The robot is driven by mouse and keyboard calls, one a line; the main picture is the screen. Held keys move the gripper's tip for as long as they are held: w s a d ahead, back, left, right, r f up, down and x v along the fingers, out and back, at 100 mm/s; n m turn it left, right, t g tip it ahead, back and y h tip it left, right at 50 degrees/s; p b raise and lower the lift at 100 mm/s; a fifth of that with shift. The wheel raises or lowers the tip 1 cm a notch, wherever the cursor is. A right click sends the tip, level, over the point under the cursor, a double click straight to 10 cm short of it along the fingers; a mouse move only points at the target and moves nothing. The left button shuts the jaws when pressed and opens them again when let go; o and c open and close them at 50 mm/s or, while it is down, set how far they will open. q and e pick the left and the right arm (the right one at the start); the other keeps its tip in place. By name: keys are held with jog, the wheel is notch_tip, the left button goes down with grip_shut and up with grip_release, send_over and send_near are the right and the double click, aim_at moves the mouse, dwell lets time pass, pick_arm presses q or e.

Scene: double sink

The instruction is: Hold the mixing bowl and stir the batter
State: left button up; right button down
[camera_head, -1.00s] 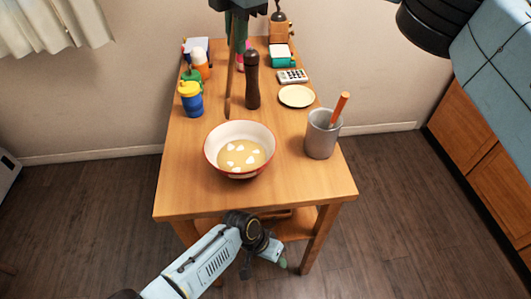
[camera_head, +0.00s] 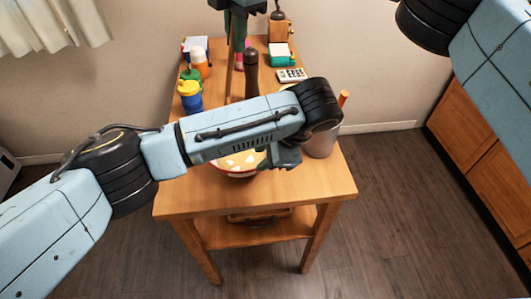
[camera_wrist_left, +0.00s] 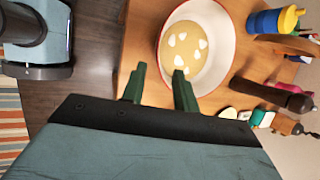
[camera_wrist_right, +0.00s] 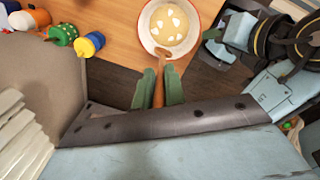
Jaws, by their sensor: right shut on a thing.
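The mixing bowl (camera_head: 236,175), white inside with a red outside, stands on the wooden table; my left arm hides much of it in the head view. Its wall (camera_wrist_left: 224,50) and the yellow batter (camera_wrist_left: 182,48) with white pieces show clearly in the left wrist view. My left gripper (camera_head: 267,161) is open and empty by the bowl's right side; its fingers (camera_wrist_left: 158,76) are apart near the rim. My right gripper (camera_head: 237,32) is high at the table's far part, shut on a wooden spoon (camera_wrist_right: 159,82) that hangs down. The spoon's lower end is hidden in the head view.
A grey metal cup (camera_head: 322,146) with an orange-handled tool stands close right of my left gripper. A blue shaker (camera_head: 191,99) with a yellow lid and a dark pepper mill (camera_head: 251,70) stand behind the bowl. The table's front strip (camera_head: 240,201) is clear.

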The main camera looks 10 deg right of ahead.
aim_at(245, 172)
pick_arm(q)
jog(key=x, duration=1.1)
jog(key=shift+w+a+f, duration=0.1)
jog(key=shift+f, duration=0.15)
grip_shut()
dwell(0.3)
pick_arm(e)
notch_tip(245, 172, down, 16)
jog(key=s+d, duration=0.1)
jog(key=shift+f+t+h, duration=0.25)
jog(key=shift+t+h, duration=0.05)
jog(key=shift+t, duration=0.1)
dwell(1.2)
